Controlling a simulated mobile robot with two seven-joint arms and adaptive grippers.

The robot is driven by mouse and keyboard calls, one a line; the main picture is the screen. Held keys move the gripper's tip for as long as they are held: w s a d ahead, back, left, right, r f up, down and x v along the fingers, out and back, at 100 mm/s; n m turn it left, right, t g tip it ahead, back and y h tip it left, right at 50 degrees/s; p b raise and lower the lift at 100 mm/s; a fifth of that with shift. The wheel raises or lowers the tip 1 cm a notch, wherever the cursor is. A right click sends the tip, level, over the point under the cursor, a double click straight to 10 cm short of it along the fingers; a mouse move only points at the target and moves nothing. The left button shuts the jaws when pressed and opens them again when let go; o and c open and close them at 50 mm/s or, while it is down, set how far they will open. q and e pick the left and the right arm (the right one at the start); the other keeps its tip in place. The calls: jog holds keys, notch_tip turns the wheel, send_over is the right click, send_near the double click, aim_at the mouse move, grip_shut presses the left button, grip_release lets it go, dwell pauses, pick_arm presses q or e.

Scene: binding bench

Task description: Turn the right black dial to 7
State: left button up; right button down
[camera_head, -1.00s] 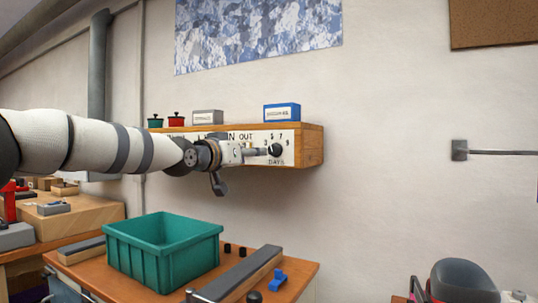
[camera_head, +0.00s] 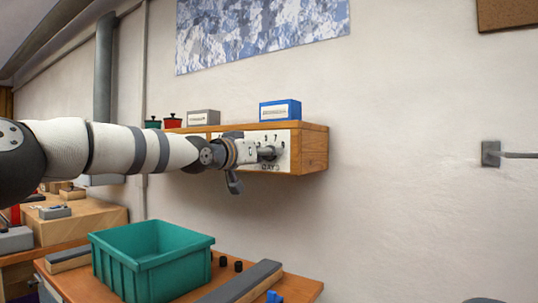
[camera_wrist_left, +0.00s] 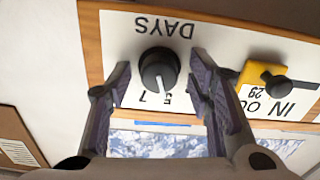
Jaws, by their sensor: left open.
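The black dial (camera_wrist_left: 158,70) is on a white panel (camera_wrist_left: 215,32) marked DAYS, which appears upside down in the left wrist view. Its white pointer mark faces the printed numbers, close to the 5 and beside the 7. My left gripper (camera_wrist_left: 160,60) is open, with one finger on each side of the dial and a visible gap to each. My right gripper is not in view.
A yellow slider with a black knob (camera_wrist_left: 268,77) sits beside the dial, near IN and OUT lettering. A blue box (camera_head: 280,110) stands on the wooden cabinet (camera_head: 314,148). A green crate (camera_head: 150,262) is on the bench below.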

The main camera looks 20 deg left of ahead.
pick_arm(q)
jog(key=shift+s+r, duration=0.15)
jog(key=shift+s, duration=0.05)
jog(key=shift+c, duration=0.6)
grip_shut()
jog(key=shift+m, duration=0.3)
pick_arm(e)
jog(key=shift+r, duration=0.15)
pick_arm(q)
jog(key=shift+d+m+p, duration=0.15)
jog(key=shift+m+p, duration=0.3)
jog(key=shift+m, duration=3.15)
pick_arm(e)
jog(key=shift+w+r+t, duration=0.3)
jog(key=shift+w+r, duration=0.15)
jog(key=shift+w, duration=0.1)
